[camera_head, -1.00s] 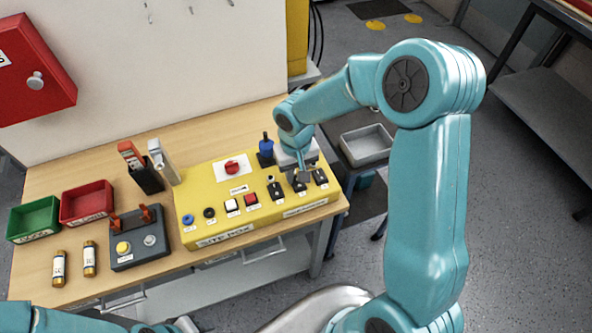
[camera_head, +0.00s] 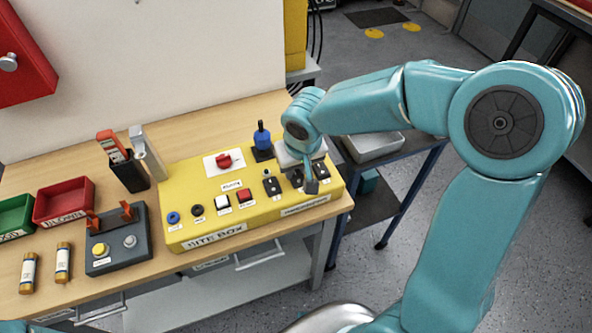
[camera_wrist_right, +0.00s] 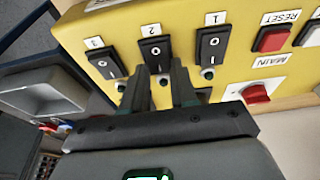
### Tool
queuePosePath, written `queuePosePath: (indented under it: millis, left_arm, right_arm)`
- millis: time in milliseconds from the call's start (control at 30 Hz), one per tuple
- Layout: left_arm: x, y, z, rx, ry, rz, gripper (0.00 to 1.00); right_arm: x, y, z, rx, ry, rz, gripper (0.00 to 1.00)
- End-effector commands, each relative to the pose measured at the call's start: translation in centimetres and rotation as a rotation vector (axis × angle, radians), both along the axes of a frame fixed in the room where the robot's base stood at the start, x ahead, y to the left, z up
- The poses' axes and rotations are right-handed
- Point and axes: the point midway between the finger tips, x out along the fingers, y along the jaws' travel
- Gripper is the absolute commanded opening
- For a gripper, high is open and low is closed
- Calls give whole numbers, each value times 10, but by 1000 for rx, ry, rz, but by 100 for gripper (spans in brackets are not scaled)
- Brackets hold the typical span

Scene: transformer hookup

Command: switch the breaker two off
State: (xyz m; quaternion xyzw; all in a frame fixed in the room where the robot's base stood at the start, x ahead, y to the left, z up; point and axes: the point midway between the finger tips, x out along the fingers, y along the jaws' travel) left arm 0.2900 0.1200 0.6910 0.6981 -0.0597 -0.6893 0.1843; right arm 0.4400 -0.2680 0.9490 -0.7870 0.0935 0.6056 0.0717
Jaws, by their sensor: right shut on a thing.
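The yellow site box (camera_head: 205,232) stands on the bench with a row of black breakers at its right end. Breaker two (camera_wrist_right: 156,52) is the middle one in the right wrist view, marked O and I. The right gripper (camera_head: 309,180) is shut on that lever and partly hides breaker two in the head view. My left gripper is out of view.
A red main switch (camera_head: 223,160), a blue-handled device (camera_head: 262,140) and push buttons (camera_head: 222,201) share the box. A grey fuse holder (camera_head: 118,243), fuses and red (camera_head: 64,203) and green bins are left. A grey tray (camera_head: 375,147) stands right behind my arm.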

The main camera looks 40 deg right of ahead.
Motion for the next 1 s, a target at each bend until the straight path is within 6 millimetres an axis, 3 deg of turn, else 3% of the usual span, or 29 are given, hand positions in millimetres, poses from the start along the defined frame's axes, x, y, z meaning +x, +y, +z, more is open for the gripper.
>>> queuePosePath:
  millis: [167,200,233,267,533,667,1000]
  left_arm:
    - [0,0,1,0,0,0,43]
    - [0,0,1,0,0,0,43]
    - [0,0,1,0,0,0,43]
    - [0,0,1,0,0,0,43]
    - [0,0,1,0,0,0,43]
    - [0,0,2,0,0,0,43]
    - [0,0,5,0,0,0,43]
  right_arm:
    - [3,-1,3,0,-11,1,0]
    - [3,-1,3,0,-11,1,41]
    - [3,0,3,0,-10,1,50]
    - [3,0,3,0,-9,1,53]
    - [1,0,2,0,-4,0,53]
    - [-1,0,13,0,-8,1,53]
    - [-21,6,95,1,-13,1,53]
